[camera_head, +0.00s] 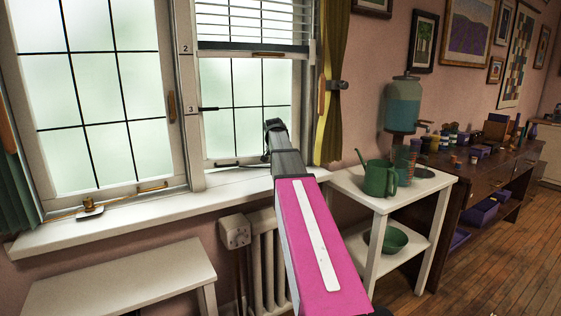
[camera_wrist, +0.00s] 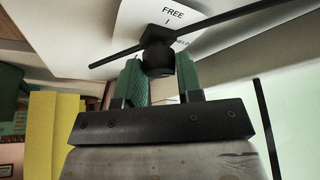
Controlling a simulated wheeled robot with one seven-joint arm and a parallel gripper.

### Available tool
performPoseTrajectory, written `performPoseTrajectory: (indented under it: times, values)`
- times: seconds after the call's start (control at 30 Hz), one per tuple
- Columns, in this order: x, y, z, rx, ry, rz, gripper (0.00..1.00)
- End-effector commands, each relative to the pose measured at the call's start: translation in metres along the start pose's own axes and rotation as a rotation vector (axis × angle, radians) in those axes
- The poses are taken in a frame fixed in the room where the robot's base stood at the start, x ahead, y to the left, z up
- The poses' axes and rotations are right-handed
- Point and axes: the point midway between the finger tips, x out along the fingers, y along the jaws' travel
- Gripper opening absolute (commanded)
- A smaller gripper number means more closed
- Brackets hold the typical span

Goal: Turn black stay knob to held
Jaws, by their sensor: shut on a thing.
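The black stay knob (camera_wrist: 158,58) is near the top middle of the wrist view, between the two green fingers of my gripper (camera_wrist: 161,78). My gripper is shut on it. Behind the knob is a pale plate (camera_wrist: 150,22) marked FREE with a short tick under it; a second label to the right, ending in "ELD", is partly covered. A thin black bar (camera_wrist: 220,19) crosses at the knob, from lower left to upper right. I cannot tell which label the knob points to. In the head view my arm reaches the right window's sill, and the knob cannot be made out there.
The window sill (camera_head: 120,217) runs below both windows. A white side table (camera_head: 345,185) with a green watering can (camera_head: 380,178) stands right of my arm. A radiator (camera_head: 265,255) and a white bench (camera_head: 125,280) are below the sill. A curtain (camera_head: 333,90) hangs beside the right window.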

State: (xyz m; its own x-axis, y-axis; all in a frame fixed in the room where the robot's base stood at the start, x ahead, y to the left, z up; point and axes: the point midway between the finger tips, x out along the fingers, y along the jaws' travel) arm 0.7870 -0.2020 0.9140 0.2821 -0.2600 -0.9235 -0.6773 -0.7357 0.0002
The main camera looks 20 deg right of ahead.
Motion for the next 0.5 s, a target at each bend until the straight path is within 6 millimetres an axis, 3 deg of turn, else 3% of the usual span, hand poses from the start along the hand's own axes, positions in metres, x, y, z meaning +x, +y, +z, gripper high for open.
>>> performPoseTrajectory:
  times: [0.5]
  values:
    - [0.0002,-0.001,0.0002,0.218,-0.001,0.091,0.1]
